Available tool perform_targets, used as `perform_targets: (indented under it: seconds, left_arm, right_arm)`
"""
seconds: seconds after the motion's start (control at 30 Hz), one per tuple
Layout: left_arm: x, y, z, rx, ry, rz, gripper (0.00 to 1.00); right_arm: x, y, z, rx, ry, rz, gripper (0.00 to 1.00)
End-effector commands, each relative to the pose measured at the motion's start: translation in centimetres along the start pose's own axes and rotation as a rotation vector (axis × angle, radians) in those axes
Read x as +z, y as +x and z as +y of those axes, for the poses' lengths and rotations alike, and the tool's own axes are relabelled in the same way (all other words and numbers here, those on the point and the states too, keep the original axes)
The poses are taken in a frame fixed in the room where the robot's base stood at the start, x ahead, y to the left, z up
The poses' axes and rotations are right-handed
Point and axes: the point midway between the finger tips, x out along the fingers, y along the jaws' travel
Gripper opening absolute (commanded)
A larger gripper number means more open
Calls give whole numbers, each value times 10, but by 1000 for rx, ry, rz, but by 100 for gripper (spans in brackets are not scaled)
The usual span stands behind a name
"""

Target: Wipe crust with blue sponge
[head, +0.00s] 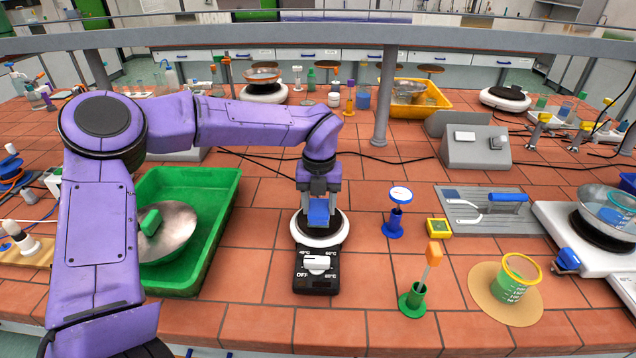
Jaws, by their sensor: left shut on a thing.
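My left gripper (318,198) points down over a small hotplate (332,238) in the middle of the bench. It is shut on the blue sponge (318,213), a small blue block between its fingers. The sponge is at or just above the dark top of the plate; I cannot tell whether it touches. The gripper and sponge hide part of that top, and I cannot make out any crust on it. The hotplate has a white round rim and a black control box (316,278) with a white knob in front. My right gripper is not in view.
A green tray (228,195) left of the hotplate holds a metal bowl and a green block. To the right stand a blue stand (393,228), a yellow timer (438,228), a green stand (412,302) and a beaker (515,280) on a brown mat. Tiles between are clear.

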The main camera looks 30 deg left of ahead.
Motion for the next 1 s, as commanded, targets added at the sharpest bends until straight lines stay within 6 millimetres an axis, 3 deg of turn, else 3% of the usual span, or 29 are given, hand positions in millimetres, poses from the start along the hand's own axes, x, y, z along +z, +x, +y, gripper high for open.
perform_targets:
  seconds: [0.4,1.0]
  left_arm:
    - [0,-41,0,-2,-1,-1,28]
    - [0,-43,0,-1,0,-1,28]
  right_arm:
    - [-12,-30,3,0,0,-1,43]
    - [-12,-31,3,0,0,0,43]
